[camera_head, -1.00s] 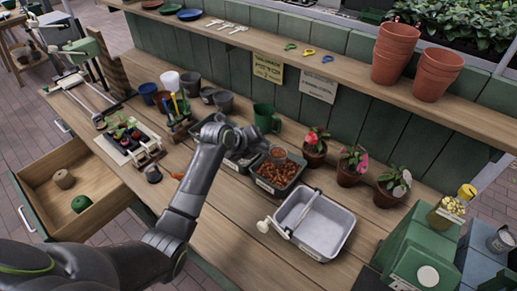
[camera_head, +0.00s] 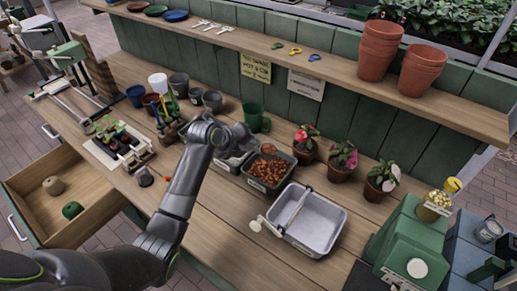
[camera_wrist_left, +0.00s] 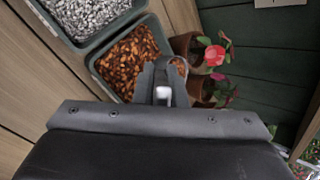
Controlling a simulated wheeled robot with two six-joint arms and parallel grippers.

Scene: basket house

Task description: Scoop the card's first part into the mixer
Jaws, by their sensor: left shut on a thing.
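My left gripper (camera_head: 236,136) is above the bins at the back of the bench, shut on a small pale thing (camera_wrist_left: 163,93) seen between its fingers in the left wrist view. A small round brownish scoop-like thing (camera_head: 269,148) shows just ahead of it, over the back of the bark bin; whether the gripper holds it is unclear. The bark bin (camera_head: 257,186) holds brown chips. A grey tray (camera_head: 325,236) with a bar across it and a white knob stands in front; it may be the mixer. A yellow card (camera_head: 256,67) hangs on the green wall. My right gripper is out of view.
A bin of grey gravel (camera_wrist_left: 84,48) adjoins the bark bin. Potted flowers (camera_head: 341,160) stand at right, and a green mug (camera_head: 253,117) behind. A green machine (camera_head: 410,246) is at the right end. An open drawer (camera_head: 27,181) juts out at left. The front bench boards are mostly clear.

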